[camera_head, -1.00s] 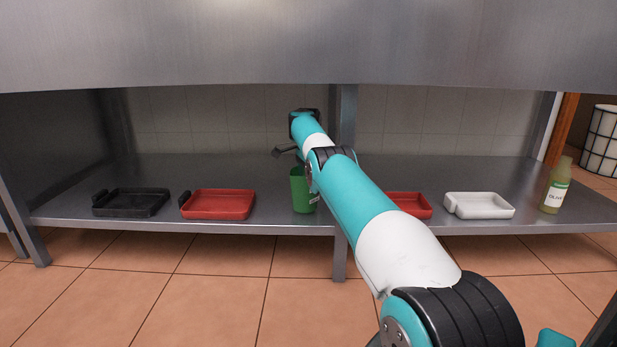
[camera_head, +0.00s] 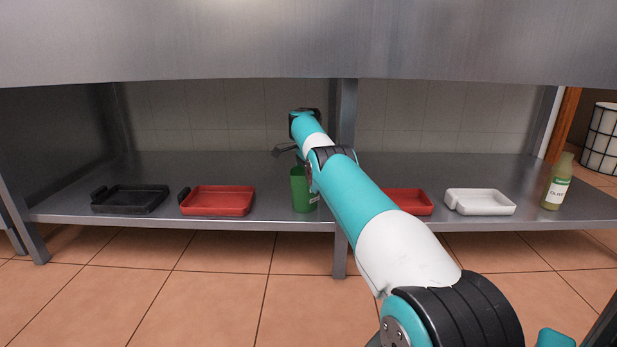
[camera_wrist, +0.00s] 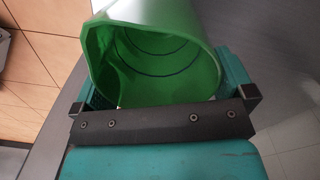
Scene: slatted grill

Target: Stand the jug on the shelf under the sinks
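The green jug (camera_head: 302,190) is upright in the head view, over the front part of the metal shelf (camera_head: 270,214), just left of the middle post. I cannot tell whether its base touches the shelf. In the wrist view I look into the open mouth of the jug (camera_wrist: 150,50). My gripper (camera_wrist: 160,85) has one finger against each side of the jug and is shut on it.
A black tray (camera_head: 130,199) and a red tray (camera_head: 217,200) lie left of the jug. Another red tray (camera_head: 410,201), partly behind my arm, a white tray (camera_head: 482,202) and a bottle (camera_head: 557,184) are to the right. The post (camera_head: 342,130) stands close to my arm.

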